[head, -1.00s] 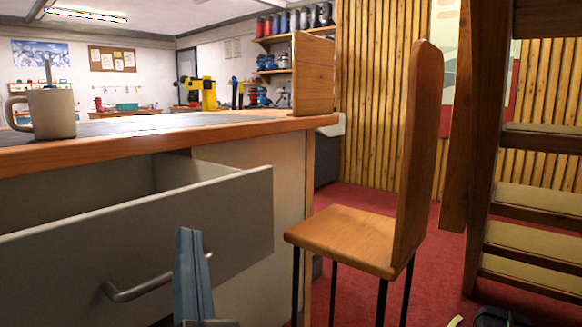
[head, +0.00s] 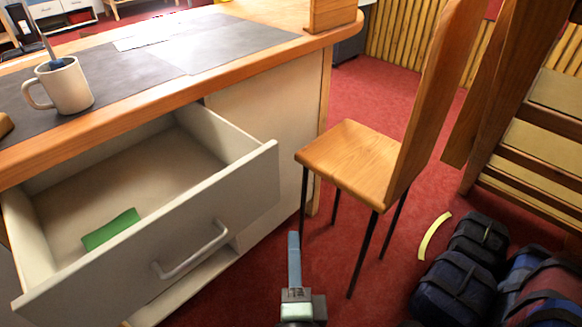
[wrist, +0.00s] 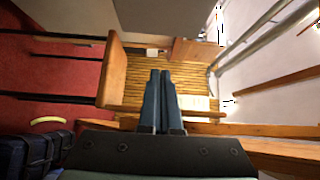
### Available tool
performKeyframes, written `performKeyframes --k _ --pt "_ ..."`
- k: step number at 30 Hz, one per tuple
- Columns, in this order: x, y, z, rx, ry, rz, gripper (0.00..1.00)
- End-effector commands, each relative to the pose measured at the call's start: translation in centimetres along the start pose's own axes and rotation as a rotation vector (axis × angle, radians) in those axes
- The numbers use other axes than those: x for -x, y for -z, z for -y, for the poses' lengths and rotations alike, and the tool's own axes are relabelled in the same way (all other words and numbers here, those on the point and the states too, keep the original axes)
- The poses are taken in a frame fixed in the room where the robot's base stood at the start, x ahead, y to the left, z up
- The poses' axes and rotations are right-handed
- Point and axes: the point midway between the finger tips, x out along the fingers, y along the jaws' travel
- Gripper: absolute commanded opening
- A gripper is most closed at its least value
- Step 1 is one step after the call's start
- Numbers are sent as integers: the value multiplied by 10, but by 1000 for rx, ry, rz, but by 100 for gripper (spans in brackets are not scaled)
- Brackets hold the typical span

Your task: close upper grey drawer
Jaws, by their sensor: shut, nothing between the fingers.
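The upper grey drawer (head: 215,235) stands well open from the bench in the head view, with a bar handle (head: 190,252) on its front. A green flat item (head: 111,229) lies inside the drawer. My gripper (head: 293,240) is to the right of the handle in the picture, near the right end of the drawer front, pointing up the picture. Its fingers are together and hold nothing. They do not appear to touch the drawer. In the wrist view the gripper (wrist: 161,75) also shows closed fingers.
A wooden chair (head: 350,160) stands close to the right of the bench (head: 140,112). A mug (head: 68,88) sits on the bench top. Dark bags (head: 458,270) and a yellow curved strip (head: 434,235) lie on the red floor at right, near wooden steps (head: 540,145).

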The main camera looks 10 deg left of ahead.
Motion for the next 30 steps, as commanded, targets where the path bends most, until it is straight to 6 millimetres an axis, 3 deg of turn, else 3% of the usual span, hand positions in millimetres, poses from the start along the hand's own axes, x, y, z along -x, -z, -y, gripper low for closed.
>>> performKeyframes --k 8,21,30 --pt "-26 0 0 -4 1 0 0" --pt "-104 0 0 -1 1 1 0" --pt "-121 -22 -2 -1 -1 3 0"
